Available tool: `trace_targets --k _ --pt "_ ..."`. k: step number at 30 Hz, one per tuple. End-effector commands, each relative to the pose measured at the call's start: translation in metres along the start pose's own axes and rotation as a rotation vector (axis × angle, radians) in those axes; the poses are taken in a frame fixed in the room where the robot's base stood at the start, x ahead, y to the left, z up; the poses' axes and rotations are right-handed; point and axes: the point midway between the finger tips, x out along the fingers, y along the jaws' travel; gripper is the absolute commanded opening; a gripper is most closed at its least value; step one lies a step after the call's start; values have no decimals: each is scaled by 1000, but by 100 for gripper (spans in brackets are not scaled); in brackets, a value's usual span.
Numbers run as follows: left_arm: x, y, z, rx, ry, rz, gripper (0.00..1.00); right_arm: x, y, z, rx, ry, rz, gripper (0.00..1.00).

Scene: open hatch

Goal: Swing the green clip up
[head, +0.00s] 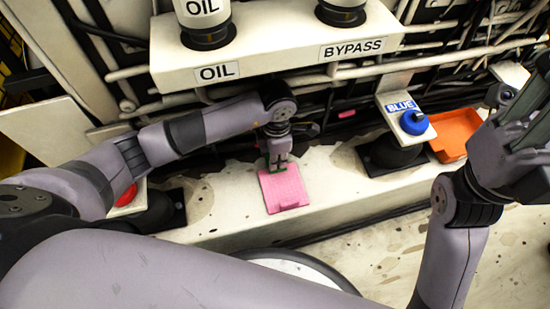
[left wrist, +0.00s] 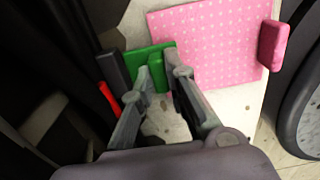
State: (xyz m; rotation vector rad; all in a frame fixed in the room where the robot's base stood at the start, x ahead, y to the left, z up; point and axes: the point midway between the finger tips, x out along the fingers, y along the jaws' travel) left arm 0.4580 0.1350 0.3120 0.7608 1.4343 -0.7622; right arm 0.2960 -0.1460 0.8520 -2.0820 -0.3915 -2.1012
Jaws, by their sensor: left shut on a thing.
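A green clip (head: 277,168) sits at the top edge of a pink dotted panel (head: 285,190) on the pale ledge. In the left wrist view the clip (left wrist: 149,58) is a flat green piece beside the corner of the pink panel (left wrist: 215,40). My left gripper (head: 278,160) reaches down onto the clip and is shut on it. In the left wrist view its fingers (left wrist: 163,80) straddle part of the clip and hide some of it. My right gripper (head: 525,115) is at the right edge, away from the panel, partly cut off.
A blue knob (head: 414,122) labelled BLUE and an orange tray (head: 456,133) stand to the right. A red button (head: 126,195) is at the left, partly behind my arm. The OIL and BYPASS box (head: 280,45) and pipes are behind.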

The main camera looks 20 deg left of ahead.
Motion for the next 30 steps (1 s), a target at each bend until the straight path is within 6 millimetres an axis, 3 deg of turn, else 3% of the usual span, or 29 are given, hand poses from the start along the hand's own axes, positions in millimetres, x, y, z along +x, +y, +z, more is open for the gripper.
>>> trace_targets --k 30 --pt "-10 12 1 -2 -3 -134 0 -3 1 3 2 -24 8 40"
